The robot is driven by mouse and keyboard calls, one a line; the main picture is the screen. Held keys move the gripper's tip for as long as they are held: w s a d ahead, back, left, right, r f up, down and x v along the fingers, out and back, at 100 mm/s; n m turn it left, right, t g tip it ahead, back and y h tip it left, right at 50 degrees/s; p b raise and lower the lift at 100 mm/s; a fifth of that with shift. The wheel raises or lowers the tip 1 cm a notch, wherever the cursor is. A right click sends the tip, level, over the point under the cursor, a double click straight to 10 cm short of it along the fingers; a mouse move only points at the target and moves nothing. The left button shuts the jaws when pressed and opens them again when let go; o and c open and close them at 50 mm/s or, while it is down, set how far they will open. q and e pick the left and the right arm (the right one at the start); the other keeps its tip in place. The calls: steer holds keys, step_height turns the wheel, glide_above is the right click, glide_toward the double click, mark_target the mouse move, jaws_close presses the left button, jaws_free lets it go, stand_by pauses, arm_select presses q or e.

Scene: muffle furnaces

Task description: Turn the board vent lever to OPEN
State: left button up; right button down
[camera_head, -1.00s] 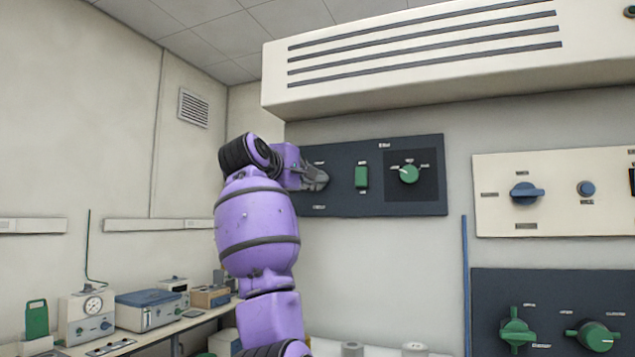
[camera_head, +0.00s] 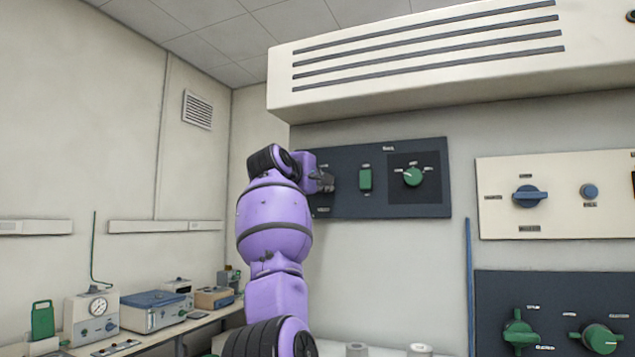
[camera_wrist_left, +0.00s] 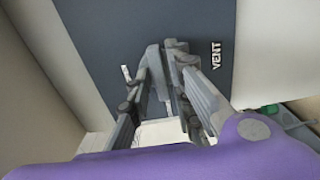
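The dark board (camera_head: 350,205) is on the back wall. It carries a green rocker switch (camera_head: 365,179) and a round green knob (camera_head: 412,177). My left gripper (camera_head: 326,182) is at the board's left part, left of the switch, and covers that area. In the left wrist view the gripper's fingertips (camera_wrist_left: 165,55) are close together, right at the dark board face (camera_wrist_left: 105,35). A "VENT" label (camera_wrist_left: 216,55) is beside them. I cannot make out the vent lever apart from the grey fingers, nor whether they hold it. My right gripper is not in view.
A cream hood (camera_head: 430,75) juts out above the board. A cream panel (camera_head: 555,220) with a blue knob (camera_head: 529,196) and a lower dark panel (camera_head: 550,290) with green knobs are at the right. A bench (camera_head: 140,343) with instruments stands at the lower left.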

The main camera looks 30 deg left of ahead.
arm_select(q)
jaws_close()
steer(key=shift+m, duration=0.3)
steer(key=m, duration=1.7)
steer(key=shift+w+f, duration=0.1)
steer(key=shift+f, duration=0.1)
steer(key=shift+m, duration=0.3)
steer(key=shift+o, duration=2)
jaws_free()
steer(key=shift+o, duration=0.3)
steer(key=shift+r, duration=0.15)
